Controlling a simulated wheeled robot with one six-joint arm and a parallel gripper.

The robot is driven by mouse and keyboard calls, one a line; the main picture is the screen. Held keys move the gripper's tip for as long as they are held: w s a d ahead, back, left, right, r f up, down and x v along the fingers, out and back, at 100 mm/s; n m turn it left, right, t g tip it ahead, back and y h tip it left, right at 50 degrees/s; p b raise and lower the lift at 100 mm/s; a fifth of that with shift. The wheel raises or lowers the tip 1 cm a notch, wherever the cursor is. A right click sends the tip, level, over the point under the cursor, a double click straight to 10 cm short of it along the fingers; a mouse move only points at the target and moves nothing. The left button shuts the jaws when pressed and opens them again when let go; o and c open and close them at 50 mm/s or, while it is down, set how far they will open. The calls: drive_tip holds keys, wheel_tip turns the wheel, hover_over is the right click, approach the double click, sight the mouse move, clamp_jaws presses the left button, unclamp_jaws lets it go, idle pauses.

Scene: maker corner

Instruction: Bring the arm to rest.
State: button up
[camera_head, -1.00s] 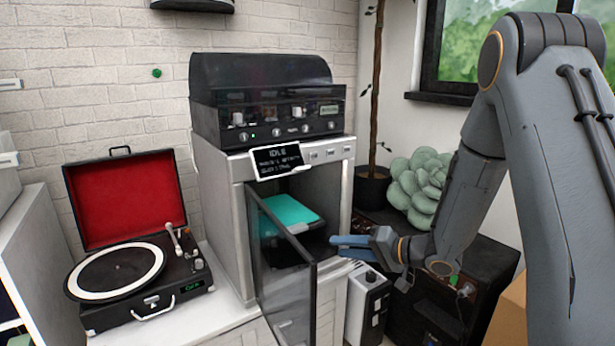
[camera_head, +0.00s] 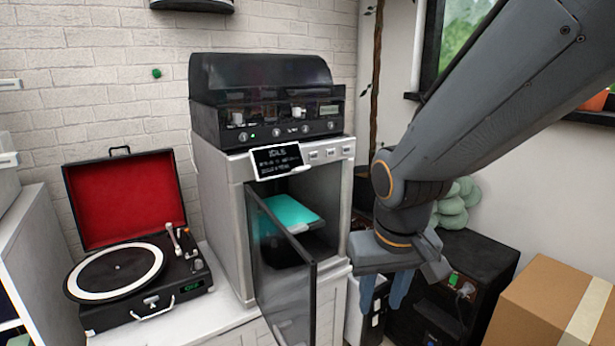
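My gripper (camera_head: 385,292) hangs at the right of the open cabinet machine, with its blue fingers pointing down. A gap shows between the fingers, and nothing is seen between them. My arm reaches in from the upper right. The grey machine (camera_head: 222,200) has a dark glass door (camera_head: 285,275) standing open toward me. Inside it lies a teal plate (camera_head: 290,212) on a dark bed. My gripper is outside the machine, to the right of the door, and looks apart from it.
An open record player (camera_head: 120,270) with a red-lined lid sits on the white counter at left. A cardboard box (camera_head: 550,305) stands at lower right.

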drive_tip(key=s+a+r+n+g, duration=0.1)
drive_tip(key=s+a+n+g, duration=0.15)
drive_tip(key=s, duration=0.75)
drive_tip(key=d+r+m+p, duration=0.4)
drive_tip(key=d+r+p, duration=0.5)
drive_tip(key=p, duration=0.9)
drive_tip(key=shift+w+r, duration=0.2)
drive_tip(key=shift+r, duration=0.25)
drive_tip(key=shift+c, duration=0.3)
